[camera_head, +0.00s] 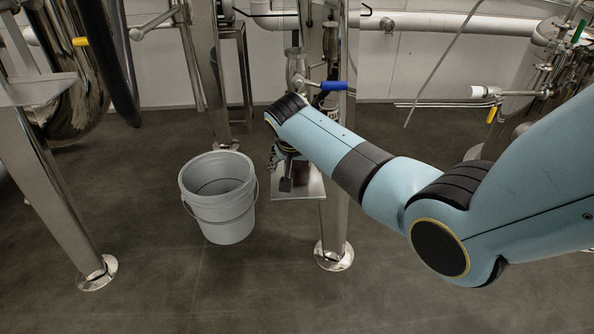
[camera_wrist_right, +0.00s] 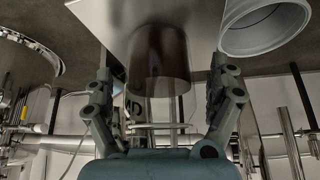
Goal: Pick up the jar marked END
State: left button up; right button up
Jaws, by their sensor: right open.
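The jar (camera_wrist_right: 160,60) shows in the right wrist view as a clear cylinder with dark reddish-brown contents. Part of its label is visible, with letters that look like "ND". It is at a pale metal plate (camera_wrist_right: 207,25), which also shows in the head view (camera_head: 312,187). My right gripper (camera_wrist_right: 158,82) is open, with one finger on each side of the jar and gaps visible. My left gripper is out of view.
A grey bucket (camera_head: 222,205) stands on the floor left of the plate. A steel leg (camera_head: 335,215) is close at the plate's right. A blue-handled valve (camera_head: 333,86) and pipes are behind my right wrist. Another steel leg (camera_head: 65,200) stands at the left.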

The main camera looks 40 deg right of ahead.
jog(key=shift+w+d+f, duration=0.15)
jog(key=shift+d+f, duration=0.05)
jog(key=shift+f, duration=0.25)
jog(key=shift+r, duration=0.1)
jog(key=shift+c, duration=0.2)
jog(key=c, duration=1.6)
jog(key=shift+o, duration=0.2)
jog(key=shift+r, duration=0.15)
